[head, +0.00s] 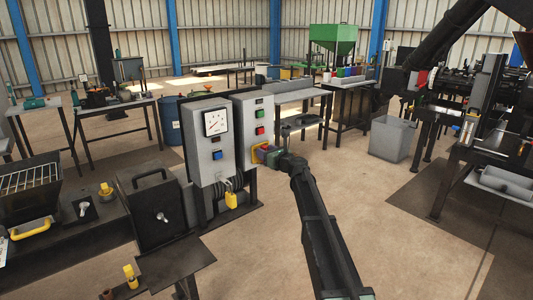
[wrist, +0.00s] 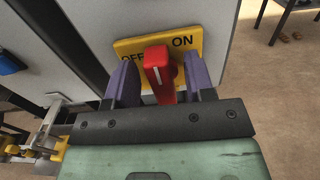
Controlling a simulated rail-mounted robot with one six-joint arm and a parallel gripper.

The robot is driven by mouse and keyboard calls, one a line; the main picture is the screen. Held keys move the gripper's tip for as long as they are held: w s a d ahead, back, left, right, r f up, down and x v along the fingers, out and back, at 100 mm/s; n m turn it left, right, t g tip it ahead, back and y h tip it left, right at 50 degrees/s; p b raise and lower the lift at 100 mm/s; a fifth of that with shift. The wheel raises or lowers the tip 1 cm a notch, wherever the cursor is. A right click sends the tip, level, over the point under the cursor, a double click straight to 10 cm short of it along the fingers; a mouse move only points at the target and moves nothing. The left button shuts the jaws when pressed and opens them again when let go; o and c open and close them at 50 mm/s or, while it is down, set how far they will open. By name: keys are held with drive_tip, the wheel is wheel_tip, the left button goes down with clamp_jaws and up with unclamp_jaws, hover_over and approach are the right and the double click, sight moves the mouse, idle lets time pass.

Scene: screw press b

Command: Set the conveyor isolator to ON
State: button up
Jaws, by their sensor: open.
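The conveyor isolator is a red handle (wrist: 158,62) on a yellow plate (wrist: 195,45). The plate is marked OFF at left and ON at right, with OFF partly covered by the handle. In the wrist view the handle has a pale line and stands between the two purple fingers of my gripper (wrist: 160,78). The fingers are open, with a visible gap on each side of the handle. Which mark the handle points to is hard to tell. In the head view my gripper (head: 268,154) is at the yellow plate (head: 254,160), hiding the handle.
The plate is on the grey cabinet (head: 243,125) with green and red buttons. A table (head: 300,95) stands behind.

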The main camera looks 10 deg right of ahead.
drive_tip(key=v, duration=1)
drive_tip(key=shift+s+d, duration=0.2)
drive_tip(key=shift+s, duration=0.15)
